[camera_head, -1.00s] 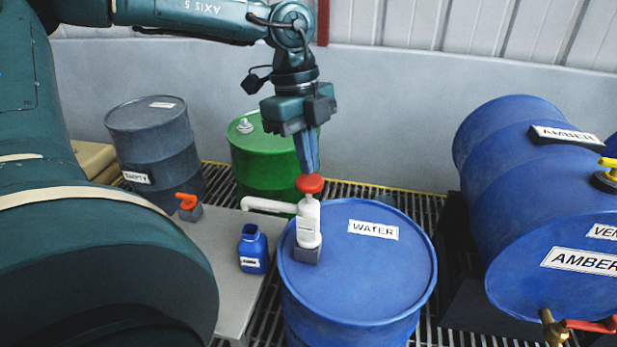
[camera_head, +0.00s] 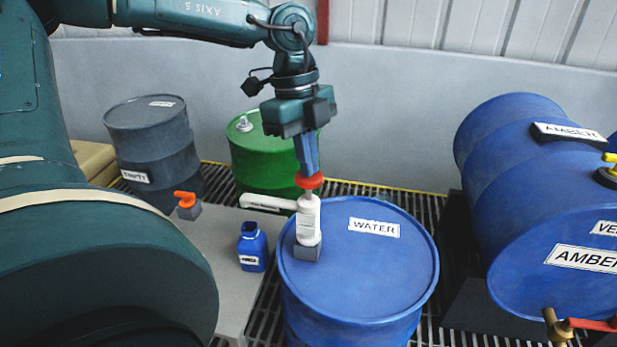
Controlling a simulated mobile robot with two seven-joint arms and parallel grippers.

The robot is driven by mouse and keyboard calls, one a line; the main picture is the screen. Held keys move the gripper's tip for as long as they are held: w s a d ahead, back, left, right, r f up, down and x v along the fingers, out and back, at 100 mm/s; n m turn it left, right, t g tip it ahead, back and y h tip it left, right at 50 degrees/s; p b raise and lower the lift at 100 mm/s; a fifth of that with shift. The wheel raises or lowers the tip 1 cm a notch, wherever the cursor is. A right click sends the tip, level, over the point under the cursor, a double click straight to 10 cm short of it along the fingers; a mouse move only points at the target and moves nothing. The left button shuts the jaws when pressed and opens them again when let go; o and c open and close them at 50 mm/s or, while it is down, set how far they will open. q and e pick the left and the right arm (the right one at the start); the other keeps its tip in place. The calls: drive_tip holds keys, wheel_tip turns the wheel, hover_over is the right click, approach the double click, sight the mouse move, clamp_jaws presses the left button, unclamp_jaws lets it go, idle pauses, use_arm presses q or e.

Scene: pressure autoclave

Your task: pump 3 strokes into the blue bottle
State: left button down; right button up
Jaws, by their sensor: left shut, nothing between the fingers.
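The blue bottle (camera_head: 253,248) stands upright and open on the grey bench, left of the WATER drum. A white pump (camera_head: 308,220) with a red knob (camera_head: 309,181) stands on top of the blue WATER drum (camera_head: 372,262). Its white spout (camera_head: 266,202) reaches left, with its end above the bottle. My left gripper (camera_head: 308,172) points down, shut and empty, with its fingertips at the top of the red knob. The fingertips seem to touch the knob. My right gripper is not in view.
A grey EMPTY drum (camera_head: 152,138) and a green drum (camera_head: 262,158) stand behind. A blue AMBER drum (camera_head: 515,185) lies on its side at right with a brass tap (camera_head: 553,328). An orange-handled valve (camera_head: 187,205) sits on the bench (camera_head: 215,250).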

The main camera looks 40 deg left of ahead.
use_arm(q)
drive_tip(key=shift+f+b, duration=0.3)
drive_tip(key=shift+f, duration=0.15)
drive_tip(key=shift+f+b, duration=1.15)
drive_tip(key=shift+f, duration=0.1)
drive_tip(key=shift+r, duration=0.15)
drive_tip(key=shift+r+p, duration=1.5)
drive_tip(key=shift+r, duration=0.75)
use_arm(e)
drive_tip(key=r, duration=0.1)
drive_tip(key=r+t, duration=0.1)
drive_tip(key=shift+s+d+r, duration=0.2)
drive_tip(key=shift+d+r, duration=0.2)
use_arm(q)
drive_tip(key=shift+f, duration=0.15)
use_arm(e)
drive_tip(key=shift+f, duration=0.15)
